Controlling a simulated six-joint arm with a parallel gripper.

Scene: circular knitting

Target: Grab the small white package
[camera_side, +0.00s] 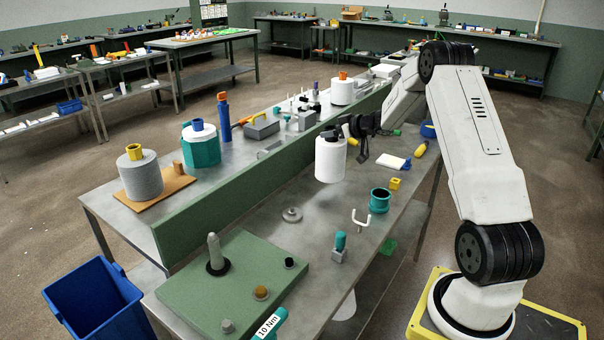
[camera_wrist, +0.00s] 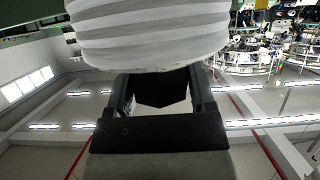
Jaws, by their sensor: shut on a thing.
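My gripper (camera_side: 358,146) is shut on a white spool (camera_side: 330,160), an upright cylinder with a dark top. The spool appears to hang above the right-hand bench. In the wrist view the ribbed white spool (camera_wrist: 150,35) fills the upper middle, beyond the two dark fingers of my gripper (camera_wrist: 160,80). The spool hides the fingertips there. A small flat white package (camera_side: 390,162) with a blue edge lies on the bench to the right of my gripper, apart from it.
A green divider (camera_side: 240,190) runs along the bench to the left. A teal cup (camera_side: 380,200), a yellow block (camera_side: 395,183) and a white hook (camera_side: 360,219) stand nearby. A green plate (camera_side: 230,285) with pegs lies in front. A grey disc (camera_side: 292,214) lies on the bench.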

